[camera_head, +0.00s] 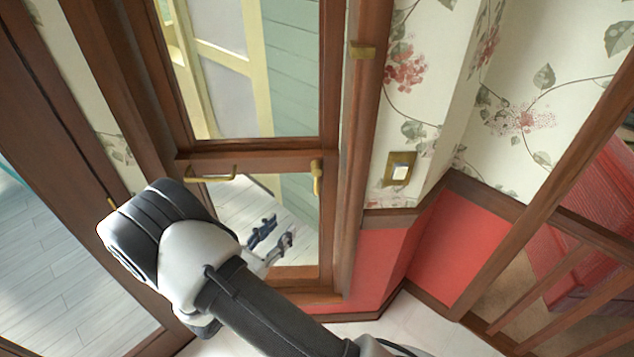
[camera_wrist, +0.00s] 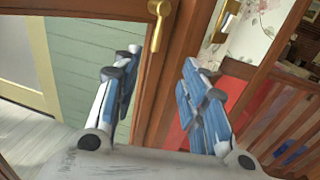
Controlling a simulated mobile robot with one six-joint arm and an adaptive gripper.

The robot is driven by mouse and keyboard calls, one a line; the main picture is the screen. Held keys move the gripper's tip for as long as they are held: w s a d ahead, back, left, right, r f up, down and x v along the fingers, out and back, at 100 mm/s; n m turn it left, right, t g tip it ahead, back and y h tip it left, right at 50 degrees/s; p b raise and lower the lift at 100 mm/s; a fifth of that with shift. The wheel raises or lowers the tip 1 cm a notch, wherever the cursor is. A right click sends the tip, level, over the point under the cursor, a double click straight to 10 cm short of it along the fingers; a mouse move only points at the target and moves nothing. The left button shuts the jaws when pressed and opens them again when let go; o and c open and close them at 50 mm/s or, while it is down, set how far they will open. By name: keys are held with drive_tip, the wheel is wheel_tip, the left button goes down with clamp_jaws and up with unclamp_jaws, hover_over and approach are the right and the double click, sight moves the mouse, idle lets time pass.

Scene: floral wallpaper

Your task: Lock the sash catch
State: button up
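The brass sash catch (camera_head: 317,178) is a small lever on the right side of the brown wooden rail, at the window frame's right stile. Its lever hangs down, and it shows at the top of the wrist view (camera_wrist: 158,25). My gripper (camera_head: 275,236) is below and left of the catch in the head view. In the wrist view my gripper (camera_wrist: 160,65) is open and empty, with its two blue-grey fingers apart. The catch appears beyond the fingertips, between them in direction, and nothing is seen touching it.
A brass pull handle (camera_head: 215,175) is on the same rail, left of the catch. A small brass fitting (camera_head: 362,50) is higher on the right post. A brass-plated switch (camera_head: 400,168) is on the floral wall. A wooden railing (camera_head: 560,290) stands at right.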

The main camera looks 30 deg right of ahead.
drive_tip(key=b, duration=0.2)
approach(315, 189)
drive_tip(key=x, duration=0.9)
drive_tip(key=shift+w+d, duration=0.2)
drive_tip(key=shift+d, duration=0.05)
clamp_jaws()
idle(0.3)
